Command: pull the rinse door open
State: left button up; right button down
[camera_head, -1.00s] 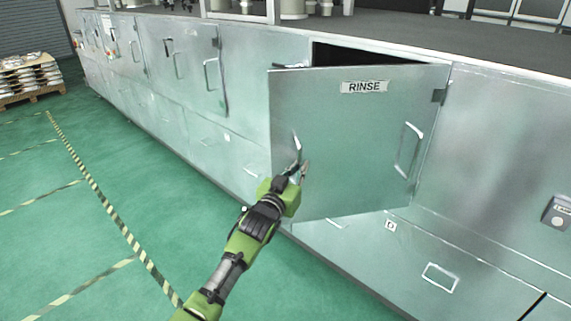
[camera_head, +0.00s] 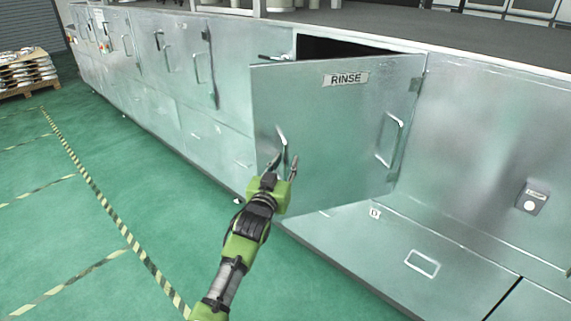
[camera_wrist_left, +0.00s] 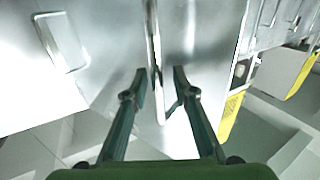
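The rinse door (camera_head: 335,125), a grey metal panel with a RINSE label (camera_head: 346,79), stands partly open, its free edge at the left swung out from the cabinet. A slim handle (camera_head: 281,138) sits near that free edge. My left gripper (camera_head: 283,162) is at the lower end of this handle, with its fingers spread. In the left wrist view the two fingertips (camera_wrist_left: 160,78) are apart, with a narrow upright bar or edge between them. I cannot tell whether either finger touches it. My right gripper is not in view.
A dark gap (camera_head: 345,48) shows behind the door's top. A second handle (camera_head: 390,140) is near the hinge side. More cabinet doors (camera_head: 180,65) run to the left. A loaded pallet (camera_head: 28,75) stands far left. The green floor (camera_head: 110,180) in front is clear.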

pick_arm(q)
jog(key=shift+s+f, duration=0.1)
jog(key=shift+s, duration=0.2)
jog(key=v, duration=1.1)
jog(key=shift+s, duration=0.2)
jog(key=shift+a, duration=0.15)
